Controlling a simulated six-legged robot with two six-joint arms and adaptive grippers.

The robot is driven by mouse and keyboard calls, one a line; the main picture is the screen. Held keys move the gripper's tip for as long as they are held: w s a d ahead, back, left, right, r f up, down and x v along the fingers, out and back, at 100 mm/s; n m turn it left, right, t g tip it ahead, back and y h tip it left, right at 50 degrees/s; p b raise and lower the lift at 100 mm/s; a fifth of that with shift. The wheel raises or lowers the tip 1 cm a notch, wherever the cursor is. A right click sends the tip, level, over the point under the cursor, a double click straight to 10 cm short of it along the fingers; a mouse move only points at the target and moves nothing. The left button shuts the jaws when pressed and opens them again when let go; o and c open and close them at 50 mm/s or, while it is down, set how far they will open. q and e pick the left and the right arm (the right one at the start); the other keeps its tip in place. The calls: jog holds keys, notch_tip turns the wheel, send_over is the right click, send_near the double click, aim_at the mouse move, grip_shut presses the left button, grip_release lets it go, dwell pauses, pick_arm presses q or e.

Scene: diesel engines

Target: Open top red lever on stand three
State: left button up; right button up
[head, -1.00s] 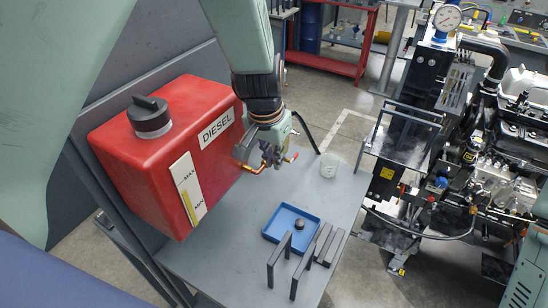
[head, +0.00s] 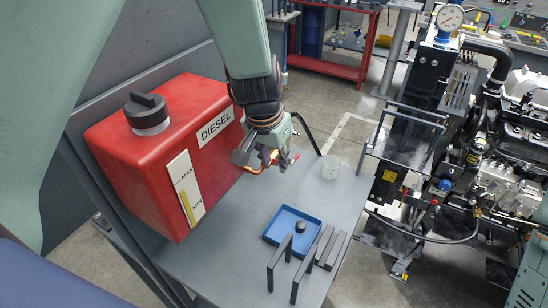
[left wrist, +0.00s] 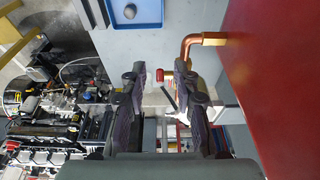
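The red diesel tank (head: 160,160) stands on the grey stand at the left in the head view. A copper pipe elbow (left wrist: 190,42) comes out of its side in the left wrist view. A small red lever tip (left wrist: 160,75) shows near the elbow, between my left fingers in that picture. My left gripper (head: 266,162) is at the tank's outlet side in the head view, and its fingers partly hide the fitting. In the left wrist view the left gripper (left wrist: 161,88) is open, with a gap around the red tip; contact cannot be told. My right gripper is out of view.
A diesel engine (head: 500,150) stands at the right.

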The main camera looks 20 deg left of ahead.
pick_arm(q)
jog(key=shift+s+r, duration=0.1)
jog(key=shift+r, duration=0.05)
jog(key=v, duration=1.1)
jog(key=shift+r, duration=0.35)
